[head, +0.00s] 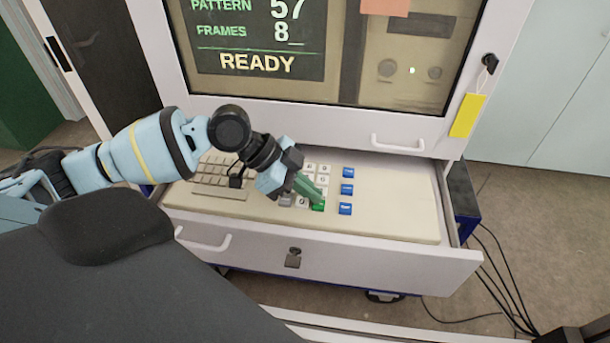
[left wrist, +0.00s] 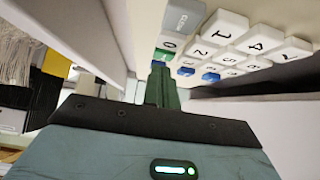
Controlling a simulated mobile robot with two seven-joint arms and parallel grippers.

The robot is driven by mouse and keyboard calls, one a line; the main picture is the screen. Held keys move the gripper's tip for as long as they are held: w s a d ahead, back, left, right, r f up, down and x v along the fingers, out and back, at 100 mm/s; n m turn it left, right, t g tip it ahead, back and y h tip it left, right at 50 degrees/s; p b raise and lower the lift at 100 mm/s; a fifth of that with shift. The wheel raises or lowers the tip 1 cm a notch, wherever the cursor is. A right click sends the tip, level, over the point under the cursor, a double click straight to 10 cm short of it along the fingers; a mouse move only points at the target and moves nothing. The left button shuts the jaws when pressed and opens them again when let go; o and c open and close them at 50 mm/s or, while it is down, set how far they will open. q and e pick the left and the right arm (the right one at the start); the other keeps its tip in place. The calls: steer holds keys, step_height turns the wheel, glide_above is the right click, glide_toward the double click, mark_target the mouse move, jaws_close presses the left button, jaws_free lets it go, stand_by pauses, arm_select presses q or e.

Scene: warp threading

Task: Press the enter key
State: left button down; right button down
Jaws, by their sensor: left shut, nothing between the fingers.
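The enter key appears to be the green key (head: 318,207) at the front of the number pad; its label cannot be read. My left gripper (head: 314,196) is shut and empty, with its green fingers pointing down at the green key. In the left wrist view, the fingertips (left wrist: 158,66) are right at the green key (left wrist: 164,55), which they partly cover. I cannot tell whether they touch it. The keyboard panel (head: 395,215) lies in an open drawer. The screen (head: 260,88) reads PATTERN 57, FRAMES 8_ and READY. My right gripper is not in view.
White number keys (head: 323,169) and several blue keys (head: 345,209) sit close around the green key. A grey clear key (left wrist: 183,20) is nearby. The drawer front (head: 375,262) with its handle borders the panel. The panel's right part is bare.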

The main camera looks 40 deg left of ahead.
arm_select(q)
steer(key=shift+f, duration=0.4)
